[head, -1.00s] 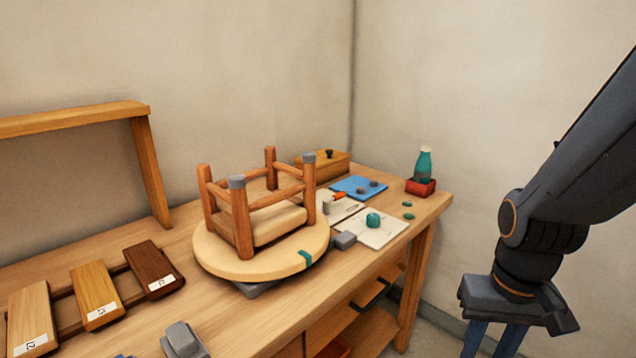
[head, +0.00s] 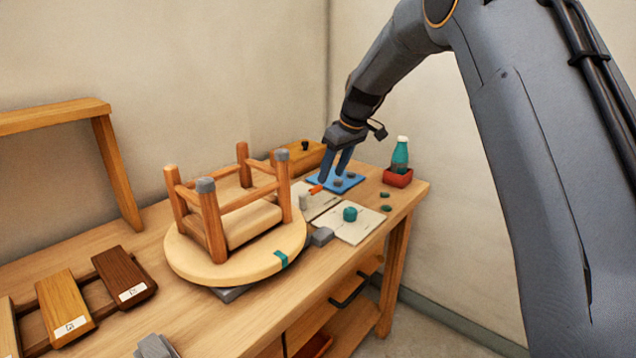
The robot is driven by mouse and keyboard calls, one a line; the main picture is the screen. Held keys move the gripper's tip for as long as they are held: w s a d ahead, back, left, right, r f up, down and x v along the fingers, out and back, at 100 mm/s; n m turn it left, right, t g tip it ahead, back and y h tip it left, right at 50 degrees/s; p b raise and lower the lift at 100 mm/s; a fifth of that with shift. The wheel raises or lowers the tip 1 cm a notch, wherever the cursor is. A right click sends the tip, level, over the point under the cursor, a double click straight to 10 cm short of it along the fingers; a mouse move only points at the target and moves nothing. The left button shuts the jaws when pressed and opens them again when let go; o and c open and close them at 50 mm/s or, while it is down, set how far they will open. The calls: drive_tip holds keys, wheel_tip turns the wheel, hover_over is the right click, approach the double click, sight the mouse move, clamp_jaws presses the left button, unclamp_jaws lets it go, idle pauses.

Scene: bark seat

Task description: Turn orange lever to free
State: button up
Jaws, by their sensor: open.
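The orange lever (head: 315,189) is a small bar beside a grey post (head: 305,201), behind the round wooden turntable (head: 240,270). An upturned wooden stool (head: 229,215) stands on the turntable. My gripper (head: 333,180) points down over the blue mat, just right of the lever, with its two blue fingers apart and nothing seen between them. Whether a finger touches the lever cannot be told. The lever's near end shows; its far end is close to or behind the fingers.
A teal bottle (head: 400,155) stands in a red holder (head: 398,177) to the right. A white board with a teal knob (head: 350,214) lies in front. A wooden box (head: 300,155) is behind.

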sight(316, 187)
drive_tip(key=shift+n, duration=0.4)
drive_tip(key=shift+w+a+f+p, duration=0.35)
drive_tip(key=shift+w+a+f, duration=0.35)
drive_tip(key=shift+f, duration=0.4)
drive_tip(key=shift+w+a+f+p, duration=0.3)
drive_tip(key=shift+w+a+f, duration=0.4)
drive_tip(key=shift+f, duration=0.35)
drive_tip(key=shift+w+a+f+p, duration=0.35)
drive_tip(key=shift+w+a+f, duration=0.35)
drive_tip(key=shift+f, duration=0.4)
drive_tip(key=shift+s, duration=0.1)
clamp_jaws()
drive_tip(key=shift+a, duration=0.15)
